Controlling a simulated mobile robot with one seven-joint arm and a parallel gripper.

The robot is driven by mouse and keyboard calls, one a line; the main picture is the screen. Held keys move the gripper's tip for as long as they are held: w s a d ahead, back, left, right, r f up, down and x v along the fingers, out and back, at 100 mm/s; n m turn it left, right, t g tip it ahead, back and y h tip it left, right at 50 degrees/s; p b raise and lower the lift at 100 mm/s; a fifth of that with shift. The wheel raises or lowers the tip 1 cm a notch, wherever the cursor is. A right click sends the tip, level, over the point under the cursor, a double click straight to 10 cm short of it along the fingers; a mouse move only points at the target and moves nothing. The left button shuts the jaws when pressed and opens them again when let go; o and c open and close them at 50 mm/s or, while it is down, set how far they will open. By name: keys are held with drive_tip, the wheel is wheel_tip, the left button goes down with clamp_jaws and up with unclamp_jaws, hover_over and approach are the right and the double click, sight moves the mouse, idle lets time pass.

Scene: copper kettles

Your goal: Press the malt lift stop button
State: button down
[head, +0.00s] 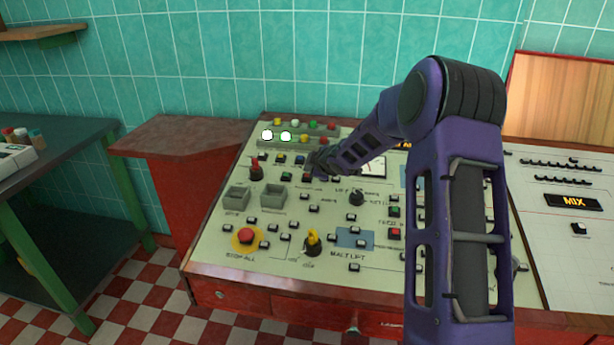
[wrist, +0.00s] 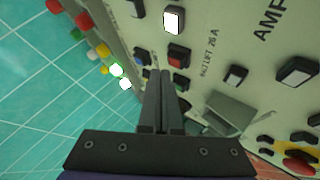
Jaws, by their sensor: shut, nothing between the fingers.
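A red square button (wrist: 177,55) in a black housing sits on the cream panel, beside small print that seems to read "MALT LIFT 26 A" but is not sharp. In the wrist view my gripper (wrist: 160,74) is shut and empty, its fingertips just below and left of that red button. I cannot tell whether they touch the panel. In the head view my gripper (head: 316,164) is over the upper left of the console, and it partly hides the buttons there. A red button (head: 307,177) shows just below it.
A green button (head: 287,177) is to the left. A row of lamps (head: 285,136), two glowing white, stands behind. A red selector knob (head: 256,170), grey recessed boxes (head: 272,197), a yellow knob (head: 313,240) and a red mushroom button (head: 246,236) lie around. My arm hides the console's right part.

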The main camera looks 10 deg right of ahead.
idle(0.8)
drive_tip(key=shift+f, duration=0.4)
drive_tip(key=shift+w+f+b, duration=0.15)
drive_tip(key=shift+f+b, duration=0.2)
drive_tip(key=shift+b, duration=0.1)
idle(0.4)
drive_tip(key=shift+r, duration=0.1)
drive_tip(key=shift+s+r+p, duration=0.2)
drive_tip(key=shift+r+p, duration=0.45)
drive_tip(key=shift+r, duration=0.1)
drive_tip(key=r+p, duration=0.2)
drive_tip(key=s+r+p, duration=0.1)
drive_tip(key=r, duration=0.1)
drive_tip(key=shift+a+r+p, duration=0.15)
drive_tip(key=shift+r+p, duration=0.2)
drive_tip(key=shift+p, duration=0.05)
drive_tip(key=shift+w+r, duration=0.1)
idle(0.4)
